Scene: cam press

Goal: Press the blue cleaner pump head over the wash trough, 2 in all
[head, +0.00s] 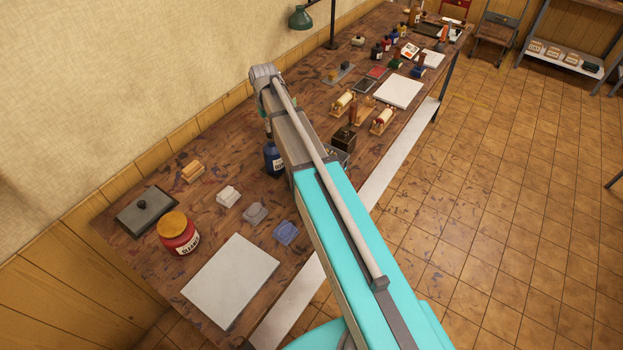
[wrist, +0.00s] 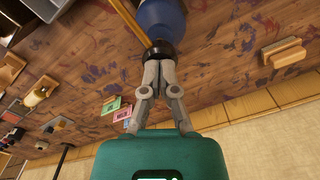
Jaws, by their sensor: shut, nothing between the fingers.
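The blue cleaner bottle (head: 274,160) stands on the workbench beside my arm, which partly covers it. In the wrist view its blue body (wrist: 162,20) is at the top, with the black pump head (wrist: 160,49) nearest me. My gripper (wrist: 160,62) is shut and empty, its fingertips at the black pump head. I cannot tell whether they touch it or are just above it. In the head view my arm hides the fingers and most of the pump head. A grey tray-like box (head: 338,155), perhaps the wash trough, shows partly behind my arm.
A red jar (head: 178,233), a white sheet (head: 230,280) and several small blocks lie at the near end of the bench. Paint rollers (head: 343,103) and ink bottles stand farther along. In the wrist view a thin orange rod (wrist: 130,22) runs beside the bottle.

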